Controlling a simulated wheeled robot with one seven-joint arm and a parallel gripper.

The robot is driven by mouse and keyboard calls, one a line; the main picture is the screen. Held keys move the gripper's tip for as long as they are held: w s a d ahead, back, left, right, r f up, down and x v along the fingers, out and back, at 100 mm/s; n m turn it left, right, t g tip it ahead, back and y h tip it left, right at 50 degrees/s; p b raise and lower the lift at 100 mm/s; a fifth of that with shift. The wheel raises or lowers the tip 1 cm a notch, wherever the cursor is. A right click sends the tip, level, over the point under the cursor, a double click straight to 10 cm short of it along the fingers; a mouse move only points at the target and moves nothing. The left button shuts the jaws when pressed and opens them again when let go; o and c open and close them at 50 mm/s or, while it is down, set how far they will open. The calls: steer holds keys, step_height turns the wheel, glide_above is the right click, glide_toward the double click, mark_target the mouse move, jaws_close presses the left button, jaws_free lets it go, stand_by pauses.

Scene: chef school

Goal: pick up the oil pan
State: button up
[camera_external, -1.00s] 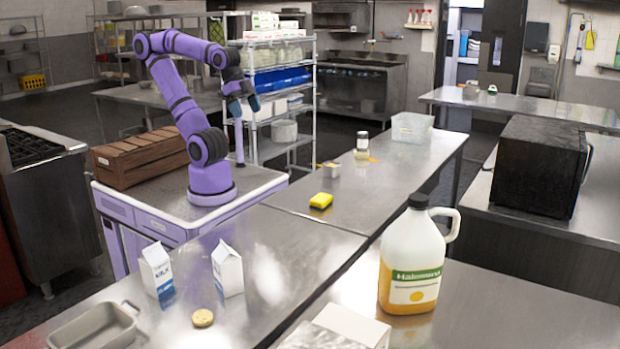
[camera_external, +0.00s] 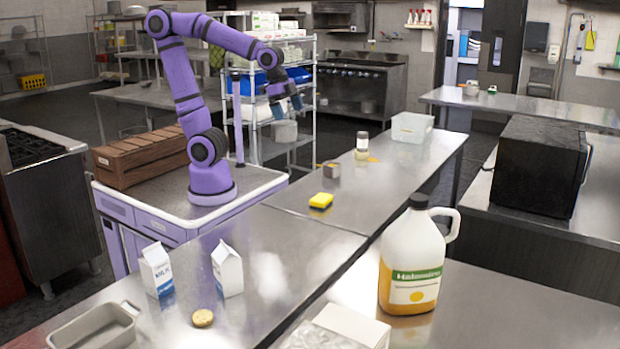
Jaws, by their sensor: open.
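My gripper (camera_external: 287,108) is open and empty at the end of my purple arm. It hangs in the air and, in the picture, lies above and left of the objects on the far counter. A small grey metal pan-like vessel (camera_external: 332,170) stands on that counter. A shallow grey rectangular metal pan (camera_external: 97,328) lies at the near left corner, far from my gripper and cut by the frame's lower edge. I cannot tell which of these is the oil pan.
A yellow sponge (camera_external: 321,200), a jar (camera_external: 362,146) and a clear bin (camera_external: 411,127) share the far counter. Milk cartons (camera_external: 228,270) and a large jug (camera_external: 411,262) stand nearer. A wooden crate (camera_external: 140,158) sits beside my arm's base. Bare counter (camera_external: 300,240) lies between.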

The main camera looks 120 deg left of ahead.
steer(key=w+a+f+g, duration=0.1)
steer(key=w+a+f, duration=0.1)
steer(key=a, duration=0.5)
steer(key=w+a+f+g, duration=0.1)
steer(key=w+a+f, duration=0.15)
steer(key=a, duration=0.35)
steer(key=g+h, duration=0.1)
steer(key=g, duration=0.1)
glide_toward(332, 168)
steer(key=s+a, duration=0.2)
steer(key=a, duration=0.2)
steer(key=shift+m, duration=0.4)
step_height(332, 168, down, 6)
steer(key=shift+s+r, duration=0.15)
steer(key=shift+r, duration=0.05)
steer(key=shift+s+d+f, duration=0.1)
steer(key=shift+f, duration=2.85)
steer(key=c, duration=1.1)
steer(key=shift+r, duration=0.1)
steer(key=shift+c, duration=0.2)
